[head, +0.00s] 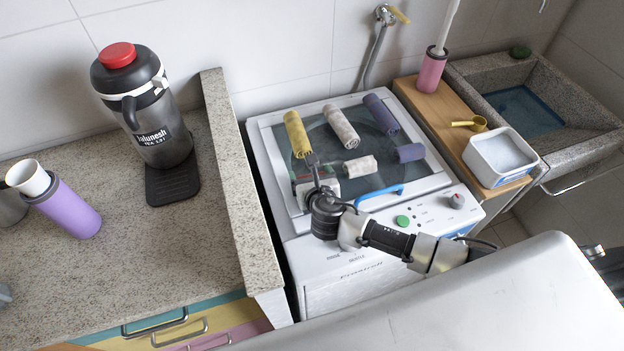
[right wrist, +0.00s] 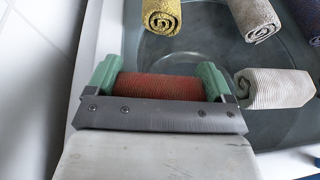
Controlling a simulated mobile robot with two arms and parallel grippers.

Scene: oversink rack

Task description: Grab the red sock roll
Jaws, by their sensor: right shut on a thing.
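The red sock roll (right wrist: 162,87) lies crosswise between the two green finger pads of my right gripper (right wrist: 158,80). The pads press on its two ends, so the gripper is shut on it. In the head view my right gripper (head: 313,181) is over the front left part of the washing machine's glass lid, and it hides most of the red roll there. I cannot tell whether the roll still touches the lid. My left gripper is not in view.
Yellow (head: 297,134), beige (head: 341,127), purple (head: 381,114), white (head: 360,166) and small purple (head: 411,152) rolls lie on the washing machine lid (head: 262,150). A raised granite edge (head: 235,170) stands left. A wooden board (head: 437,112) with a white tub (head: 500,155) is right.

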